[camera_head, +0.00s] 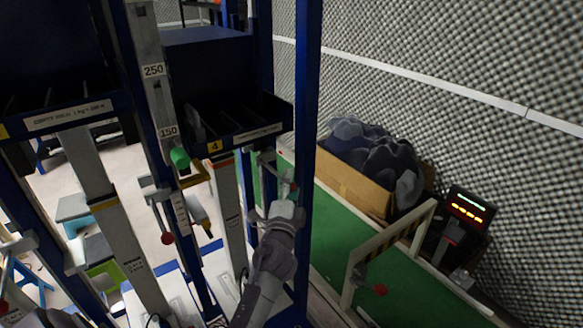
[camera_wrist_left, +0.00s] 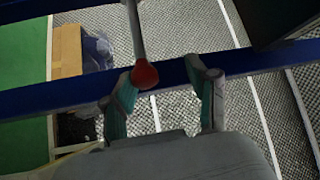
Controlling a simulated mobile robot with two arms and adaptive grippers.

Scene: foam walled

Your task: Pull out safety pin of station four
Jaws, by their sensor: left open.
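Station four is the dark blue bin (camera_head: 245,115) with a yellow "4" label (camera_head: 214,146) on its front edge. My left gripper (camera_head: 284,190) is below and right of that label, beside a blue upright post. In the left wrist view, a pin with a red ball end (camera_wrist_left: 145,75) on a grey rod (camera_wrist_left: 136,30) reaches between the open fingers (camera_wrist_left: 160,78). The ball is closer to the left finger; I cannot tell whether they touch. In the head view the pin is mostly hidden by the gripper. My right gripper is not in view.
Another red-ball lever (camera_head: 168,238) hangs at the neighbouring column, left of my arm. Blue posts (camera_head: 307,110) stand close around the gripper.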

